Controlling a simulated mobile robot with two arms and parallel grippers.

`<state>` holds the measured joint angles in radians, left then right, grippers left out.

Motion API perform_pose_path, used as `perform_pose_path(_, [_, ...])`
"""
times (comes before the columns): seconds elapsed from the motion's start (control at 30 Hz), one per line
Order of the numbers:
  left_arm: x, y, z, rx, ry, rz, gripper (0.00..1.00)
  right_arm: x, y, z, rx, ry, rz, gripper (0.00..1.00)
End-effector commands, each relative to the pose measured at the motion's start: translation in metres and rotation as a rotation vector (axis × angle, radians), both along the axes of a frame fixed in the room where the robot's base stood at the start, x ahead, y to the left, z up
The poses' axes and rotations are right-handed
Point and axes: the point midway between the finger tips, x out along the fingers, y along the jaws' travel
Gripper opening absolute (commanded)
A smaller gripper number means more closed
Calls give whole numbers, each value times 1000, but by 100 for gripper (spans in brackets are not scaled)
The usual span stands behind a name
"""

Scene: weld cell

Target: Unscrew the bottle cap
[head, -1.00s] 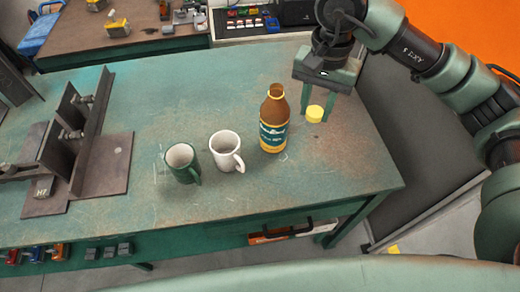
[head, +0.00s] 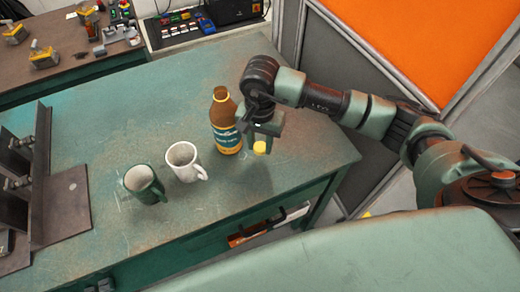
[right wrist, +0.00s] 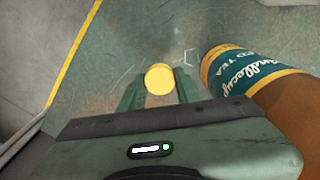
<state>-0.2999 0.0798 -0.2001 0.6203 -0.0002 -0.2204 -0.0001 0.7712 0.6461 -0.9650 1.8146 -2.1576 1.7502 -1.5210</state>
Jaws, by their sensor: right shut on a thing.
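The brown bottle (head: 224,122) with a teal and yellow label stands upright on the green table, its neck bare with no cap on it. My right gripper (head: 260,144) is just right of the bottle, shut on the yellow cap (head: 260,148). In the right wrist view the cap (right wrist: 159,78) sits between the fingertips, apart from the bottle (right wrist: 252,75), which shows at the right edge of that view. The cap appears to be held above the table. My left gripper is not in view.
A white mug (head: 183,163) and a green mug (head: 143,185) stand left of the bottle. A dark metal fixture (head: 48,200) occupies the table's left side. The table's front right corner (head: 325,160) is clear.

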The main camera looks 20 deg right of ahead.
Motion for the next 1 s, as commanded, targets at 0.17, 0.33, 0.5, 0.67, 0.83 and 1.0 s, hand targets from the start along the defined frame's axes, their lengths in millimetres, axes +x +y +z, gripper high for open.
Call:
perform_pose_path(0.17, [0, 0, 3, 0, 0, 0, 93, -1, 0, -17, 0, 4, -1, 0])
perform_pose_path(0.33, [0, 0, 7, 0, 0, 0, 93, -1, 0, -41, -1, 2, -1, 0])
perform_pose_path(0.5, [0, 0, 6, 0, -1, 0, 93, 0, 0, -44, -1, -1, 0, 0])
perform_pose_path(0.67, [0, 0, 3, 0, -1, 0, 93, 0, 0, -46, -1, -1, 0, 0])
perform_pose_path(0.83, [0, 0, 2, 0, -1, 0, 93, 0, -1, -46, -1, -1, 0, 54])
perform_pose_path(1.0, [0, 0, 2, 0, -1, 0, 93, 0, -1, -47, -1, 0, 0, 54])
